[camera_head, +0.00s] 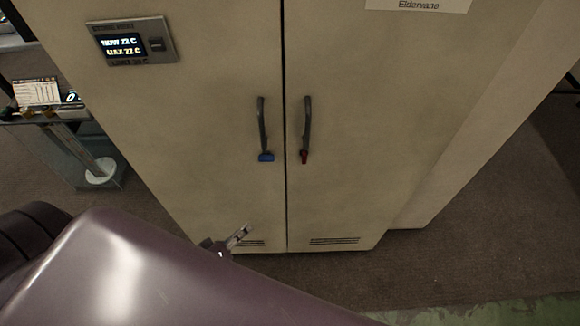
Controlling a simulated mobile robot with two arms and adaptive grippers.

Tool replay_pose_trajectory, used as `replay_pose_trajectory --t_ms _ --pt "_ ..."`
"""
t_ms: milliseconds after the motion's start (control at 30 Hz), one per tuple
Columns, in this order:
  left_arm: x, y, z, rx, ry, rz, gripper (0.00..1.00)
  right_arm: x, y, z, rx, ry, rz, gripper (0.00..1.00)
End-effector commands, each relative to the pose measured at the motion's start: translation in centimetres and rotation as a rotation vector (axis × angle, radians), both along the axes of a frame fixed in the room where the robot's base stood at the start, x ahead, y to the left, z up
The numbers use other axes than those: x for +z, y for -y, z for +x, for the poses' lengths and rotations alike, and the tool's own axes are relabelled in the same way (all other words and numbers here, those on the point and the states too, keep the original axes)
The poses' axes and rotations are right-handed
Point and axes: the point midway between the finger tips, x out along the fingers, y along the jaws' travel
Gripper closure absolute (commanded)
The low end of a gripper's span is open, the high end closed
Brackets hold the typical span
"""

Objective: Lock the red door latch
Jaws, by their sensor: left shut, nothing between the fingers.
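The red latch (304,156) is a small piece at the lower end of the right door's dark handle (307,122). I cannot tell its exact position or whether it is turned. A blue latch (266,156) sits at the lower end of the left door's handle (261,120). My left gripper (243,233) shows just past my purple arm, low in front of the left door. It is shut and empty, below and left of the red latch and apart from it. Most of its body is hidden behind my arm. My right gripper is not in view.
The beige two-door cabinet (380,150) has a display panel (134,42) at upper left and a vent (334,241) low on the right door. A small glass-sided table (70,150) with instruments stands at left. Carpeted floor (480,220) is clear at right.

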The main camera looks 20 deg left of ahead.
Motion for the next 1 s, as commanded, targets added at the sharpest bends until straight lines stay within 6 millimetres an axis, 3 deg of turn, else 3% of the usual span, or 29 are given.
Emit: replay_pose_trajectory --t_ms 33,200,300,400,600,1000 --pt "2.8 0.5 1.0 0.01 0.057 -0.08 1.0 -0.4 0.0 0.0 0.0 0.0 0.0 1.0" --pt "12.1 2.9 3.1 0.016 0.202 -0.37 1.0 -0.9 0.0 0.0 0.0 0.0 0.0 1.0" --pt "16.4 4.2 3.4 0.001 0.253 -0.513 1.0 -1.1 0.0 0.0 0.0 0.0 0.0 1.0" --pt "19.6 5.1 3.5 -0.014 0.283 -0.617 1.0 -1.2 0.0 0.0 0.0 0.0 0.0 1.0" --pt "22.2 5.9 3.4 -0.031 0.305 -0.703 1.0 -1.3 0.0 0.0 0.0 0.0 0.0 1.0" --pt "22.3 6.0 3.8 -0.031 0.307 -0.705 1.0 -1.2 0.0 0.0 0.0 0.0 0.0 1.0"
